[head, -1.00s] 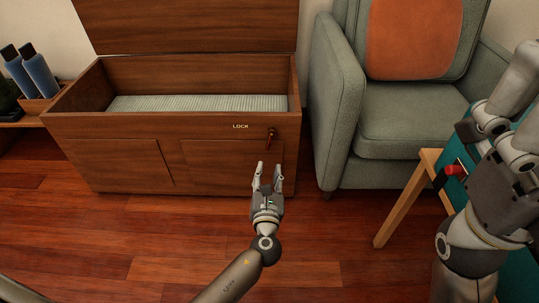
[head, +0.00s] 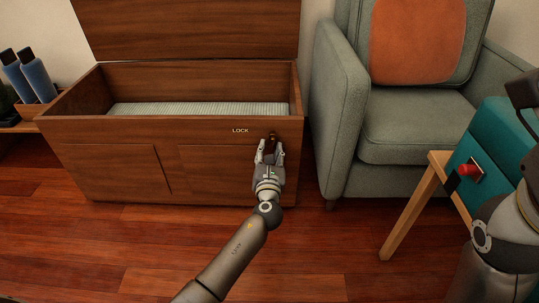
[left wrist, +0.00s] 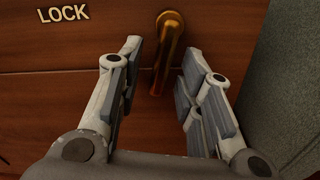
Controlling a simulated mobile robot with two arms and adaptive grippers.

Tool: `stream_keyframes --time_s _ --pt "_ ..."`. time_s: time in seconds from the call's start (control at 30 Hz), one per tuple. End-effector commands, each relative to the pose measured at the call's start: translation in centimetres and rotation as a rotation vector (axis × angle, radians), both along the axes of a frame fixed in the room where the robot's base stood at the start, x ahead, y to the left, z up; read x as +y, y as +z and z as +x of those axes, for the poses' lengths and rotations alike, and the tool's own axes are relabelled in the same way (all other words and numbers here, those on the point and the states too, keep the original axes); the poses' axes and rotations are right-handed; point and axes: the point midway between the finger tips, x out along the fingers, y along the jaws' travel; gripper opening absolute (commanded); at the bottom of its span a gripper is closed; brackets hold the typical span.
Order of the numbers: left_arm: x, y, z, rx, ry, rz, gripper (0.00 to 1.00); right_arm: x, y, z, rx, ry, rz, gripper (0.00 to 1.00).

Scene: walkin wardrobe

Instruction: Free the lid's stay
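The wooden chest (head: 110,131) stands against the wall with its lid (head: 190,28) raised. The word LOCK (head: 240,130) is on its front, left of a small brass lever (left wrist: 166,60) that hangs down from a round pivot, tilted slightly. My left gripper (head: 270,146) is at the chest front, with its fingers open on either side of the lever. In the left wrist view the lever lies between the fingertips (left wrist: 158,72), with gaps at both sides. My right arm (head: 510,220) is at the right edge; its gripper cannot be made out. No separate stay shows on the lid.
A grey-green armchair (head: 405,130) with an orange cushion (head: 415,40) stands right of the chest, close to the lever. A teal box with a red button (head: 467,169) is on a wooden stand (head: 410,210) at right. Blue bottles (head: 36,75) stand at left.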

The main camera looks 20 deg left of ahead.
Motion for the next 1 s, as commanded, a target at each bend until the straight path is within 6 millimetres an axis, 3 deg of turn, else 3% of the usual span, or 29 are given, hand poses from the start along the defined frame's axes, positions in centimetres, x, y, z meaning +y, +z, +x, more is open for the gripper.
stream_keyframes --time_s 0.2,0.47,0.67,1.0 --pt "-0.01 0.03 0.00 0.000 0.000 0.000 0.33 0.00 0.05 -0.02 0.000 0.000 0.000 0.97" --pt "-0.01 0.01 -0.02 0.000 0.000 0.000 0.00 0.01 0.03 -0.02 -0.001 0.000 0.000 0.97" --pt "-0.06 -0.01 0.00 -0.003 0.000 -0.012 0.00 0.02 0.00 -0.02 -0.001 0.000 0.000 0.97" --pt "-0.87 -0.11 0.21 -0.060 0.000 -0.210 0.00 0.07 -0.09 0.04 0.003 -0.001 -0.003 0.97"
